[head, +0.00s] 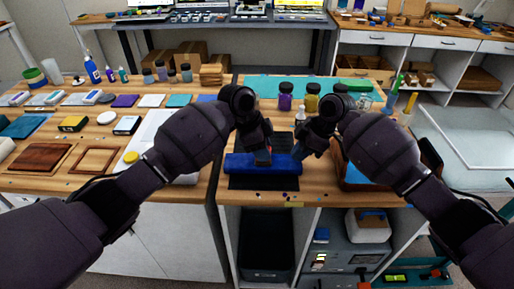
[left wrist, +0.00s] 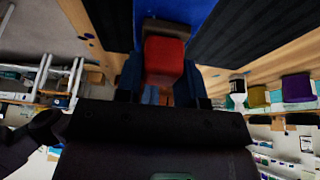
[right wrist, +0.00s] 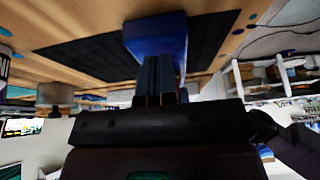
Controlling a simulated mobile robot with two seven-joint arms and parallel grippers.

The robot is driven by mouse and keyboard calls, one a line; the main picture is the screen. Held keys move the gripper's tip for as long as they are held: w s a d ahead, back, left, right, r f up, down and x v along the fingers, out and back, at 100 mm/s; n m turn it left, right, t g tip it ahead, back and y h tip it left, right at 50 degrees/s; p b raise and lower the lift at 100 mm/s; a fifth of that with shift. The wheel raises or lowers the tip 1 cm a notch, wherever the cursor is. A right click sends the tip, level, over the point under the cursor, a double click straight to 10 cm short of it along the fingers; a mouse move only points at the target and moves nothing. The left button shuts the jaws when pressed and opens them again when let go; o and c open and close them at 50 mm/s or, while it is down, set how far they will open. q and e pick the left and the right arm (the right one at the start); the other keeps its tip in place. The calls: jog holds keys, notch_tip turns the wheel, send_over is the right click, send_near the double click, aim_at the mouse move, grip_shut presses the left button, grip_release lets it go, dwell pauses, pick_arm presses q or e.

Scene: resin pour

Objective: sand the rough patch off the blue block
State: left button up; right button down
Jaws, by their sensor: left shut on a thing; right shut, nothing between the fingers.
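The blue block (head: 240,165) lies lengthwise on a black mat (head: 264,183) near the table's front edge. It also shows in the left wrist view (left wrist: 176,10) and in the right wrist view (right wrist: 156,38). My left gripper (head: 263,151) is shut on a small red sanding block (left wrist: 165,58) with a dark end, held at the blue block's top near its middle. Whether it touches the blue block is hard to tell. My right gripper (head: 299,155) is shut and empty at the blue block's right end. I cannot make out the rough patch.
Purple (head: 285,101) and yellow (head: 312,103) jars stand behind my grippers. A wooden tray (head: 347,174) is to the right of the mat. A yellow-capped item (head: 131,157) and a white sheet (head: 152,135) are to the left. Small specks lie along the front edge.

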pick_arm(q)
jog(key=shift+d+f, duration=0.1)
jog(key=shift+d, duration=1.55)
jog(key=shift+f, duration=0.1)
jog(key=shift+a, duration=0.1)
jog(key=shift+a, duration=0.4)
pick_arm(e)
jog(key=shift+d+f, duration=0.1)
pick_arm(q)
jog(key=shift+a, duration=2.9)
jog(key=shift+d, duration=0.15)
jog(key=shift+d, duration=1.8)
jog(key=shift+d, duration=1.45)
